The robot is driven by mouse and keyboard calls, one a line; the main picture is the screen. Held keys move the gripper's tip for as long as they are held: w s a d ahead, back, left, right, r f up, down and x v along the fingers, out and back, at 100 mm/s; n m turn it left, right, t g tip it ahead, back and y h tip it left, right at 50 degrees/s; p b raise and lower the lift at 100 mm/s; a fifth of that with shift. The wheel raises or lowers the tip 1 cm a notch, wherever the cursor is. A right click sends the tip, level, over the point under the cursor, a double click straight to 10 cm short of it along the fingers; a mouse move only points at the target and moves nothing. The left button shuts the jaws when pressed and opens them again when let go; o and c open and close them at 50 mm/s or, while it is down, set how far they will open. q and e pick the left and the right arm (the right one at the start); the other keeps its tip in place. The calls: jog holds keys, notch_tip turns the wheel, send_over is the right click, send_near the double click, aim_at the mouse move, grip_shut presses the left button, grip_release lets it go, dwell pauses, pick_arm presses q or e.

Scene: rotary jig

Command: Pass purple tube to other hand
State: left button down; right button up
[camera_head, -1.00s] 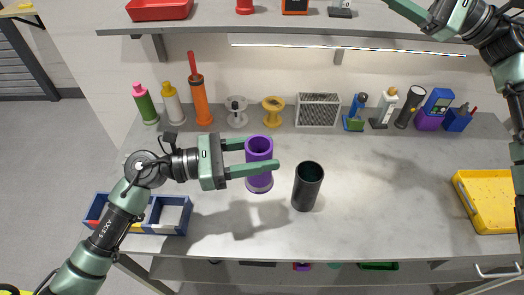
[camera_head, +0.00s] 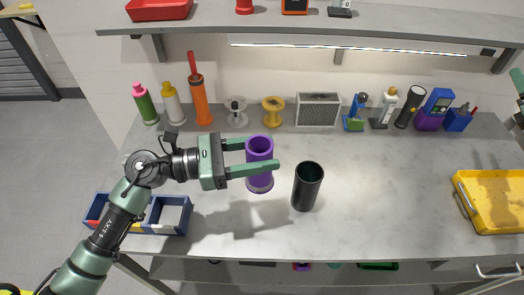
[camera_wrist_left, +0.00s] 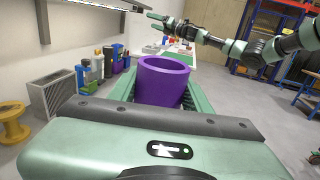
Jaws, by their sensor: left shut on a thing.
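The purple tube (camera_head: 259,148) is upright and open at the top, with a paler band near its lower end. My left gripper (camera_head: 260,156) is shut on it, one finger on each side, over the left half of the bench. In the left wrist view the tube (camera_wrist_left: 163,82) stands between the fingers, its lower part hidden by the gripper body. Whether its bottom touches the bench is unclear.
A black cylinder (camera_head: 307,187) stands just right of the tube. Bottles, spools, a speaker box (camera_head: 318,110) and small tools line the back of the bench. A blue divided bin (camera_head: 172,214) is at left, a yellow tray (camera_head: 466,203) at right. The right-centre bench is clear.

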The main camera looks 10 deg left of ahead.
jog(key=s+d+f+m+g+h, duration=1.05)
jog(key=s+d+f, duration=0.95)
jog(key=s+d, duration=0.2)
jog(key=s+a+f+m+g, duration=0.2)
jog(key=s+f+m+g, duration=0.45)
jog(key=s+f, duration=1.2)
jog(key=s+a+f+m+g+y, duration=0.1)
jog(key=s+a+f+m+g, duration=0.15)
jog(key=s+a+f, duration=0.65)
jog(key=s+a+f+m+g+y, duration=0.1)
jog(key=s+a+f+m+y, duration=0.15)
jog(key=s+a+f, duration=0.8)
jog(key=s+a+f+m+y, duration=0.1)
jog(key=s+a+f+y, duration=0.15)
jog(key=a, duration=0.35)
jog(key=s+a+f+m+y, duration=0.1)
jog(key=s+a+f, duration=0.3)
jog(key=a, duration=0.2)
jog(key=w+a+f+t+y, duration=0.1)
jog(key=w+a+f+y, duration=0.1)
jog(key=a, duration=1.2)
jog(key=w+a+f+m+t+y, duration=0.1)
jog(key=a+f+y, duration=0.3)
jog(key=a, duration=0.9)
jog(key=shift+w+a, duration=0.35)
jog(key=shift+w, duration=0.35)
